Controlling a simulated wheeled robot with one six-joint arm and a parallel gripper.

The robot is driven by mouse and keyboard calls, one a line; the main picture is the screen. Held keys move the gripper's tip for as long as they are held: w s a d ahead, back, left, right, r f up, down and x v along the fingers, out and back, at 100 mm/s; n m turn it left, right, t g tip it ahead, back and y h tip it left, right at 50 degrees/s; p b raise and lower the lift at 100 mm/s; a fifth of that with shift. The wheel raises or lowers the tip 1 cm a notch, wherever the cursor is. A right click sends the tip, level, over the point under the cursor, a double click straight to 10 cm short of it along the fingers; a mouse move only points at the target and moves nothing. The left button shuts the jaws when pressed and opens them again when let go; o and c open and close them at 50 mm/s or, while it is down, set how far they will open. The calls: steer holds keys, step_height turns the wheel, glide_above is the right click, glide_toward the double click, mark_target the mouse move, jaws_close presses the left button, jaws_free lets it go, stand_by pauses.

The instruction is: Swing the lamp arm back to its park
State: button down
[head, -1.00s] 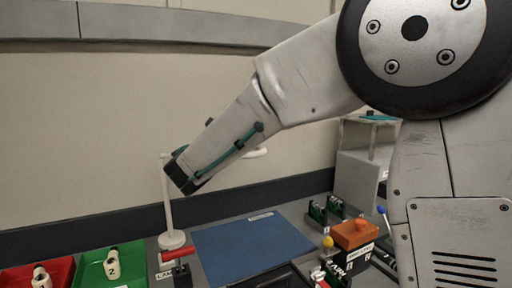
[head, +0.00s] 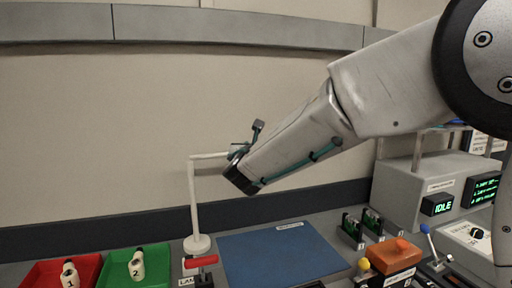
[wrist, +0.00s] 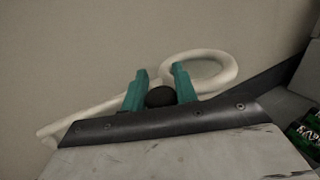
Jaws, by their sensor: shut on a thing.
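The white lamp stands on a round base (head: 197,243) with an upright post (head: 194,205) at the back of the bench, left of the blue mat. Its white arm (head: 208,156) runs right from the post top towards my gripper (head: 238,153). In the wrist view the lamp arm (wrist: 82,118) runs behind my gripper (wrist: 158,84) to a white ring-shaped head (wrist: 232,72) at right. The teal fingers are shut on a dark round knob (wrist: 160,97) at the lamp arm. In the head view the ring head is hidden behind my gripper and arm.
The blue mat (head: 280,256) is bare. At right are an orange block (head: 393,255) and a console reading IDLE (head: 437,205).

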steer(key=c, duration=1.1)
jaws_free()
steer(key=shift+w, duration=0.25)
steer(key=shift+s, duration=0.15)
steer(key=s, duration=0.7)
steer(key=shift+s+a, duration=0.25)
steer(key=shift+s, duration=0.05)
